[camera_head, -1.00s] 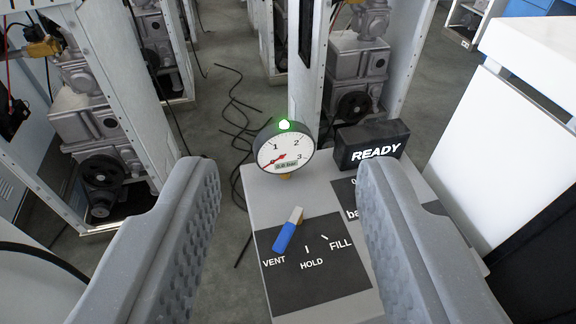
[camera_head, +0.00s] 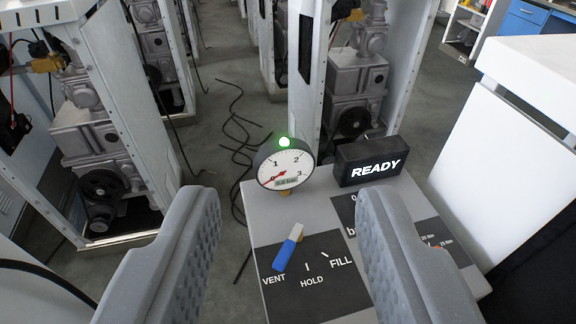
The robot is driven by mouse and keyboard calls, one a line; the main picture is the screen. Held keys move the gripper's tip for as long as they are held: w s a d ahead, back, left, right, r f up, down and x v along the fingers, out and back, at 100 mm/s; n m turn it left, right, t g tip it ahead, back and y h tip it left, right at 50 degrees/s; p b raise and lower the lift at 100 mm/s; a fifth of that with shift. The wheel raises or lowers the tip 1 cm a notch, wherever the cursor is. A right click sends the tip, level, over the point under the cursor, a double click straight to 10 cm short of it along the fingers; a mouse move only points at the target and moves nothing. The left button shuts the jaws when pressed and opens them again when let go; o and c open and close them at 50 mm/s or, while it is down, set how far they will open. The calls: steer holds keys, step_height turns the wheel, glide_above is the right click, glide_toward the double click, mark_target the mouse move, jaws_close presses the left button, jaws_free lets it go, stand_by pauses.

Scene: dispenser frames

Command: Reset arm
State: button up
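My gripper (camera_head: 288,255) is open, its two grey padded fingers wide apart at the left and right of the view with nothing between them touching. Beyond and below them stands a grey panel box. On it are a round pressure gauge (camera_head: 283,168) with a red needle near the low end and a lit green lamp (camera_head: 284,142) on top. A blue lever with a white end (camera_head: 287,250) points toward VENT, beside the HOLD and FILL marks. A black READY sign (camera_head: 370,161) stands behind on the right. Part of the panel is hidden by the right finger.
Open white cabinets with grey pumps (camera_head: 98,130) stand at the left and at the back (camera_head: 352,90). A white cabinet (camera_head: 505,130) stands close on the right. Black cables (camera_head: 240,135) lie on the grey floor between them.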

step_height(320, 180, up, 16)
steer(key=p, duration=1.5)
steer(key=shift+f, duration=0.2)
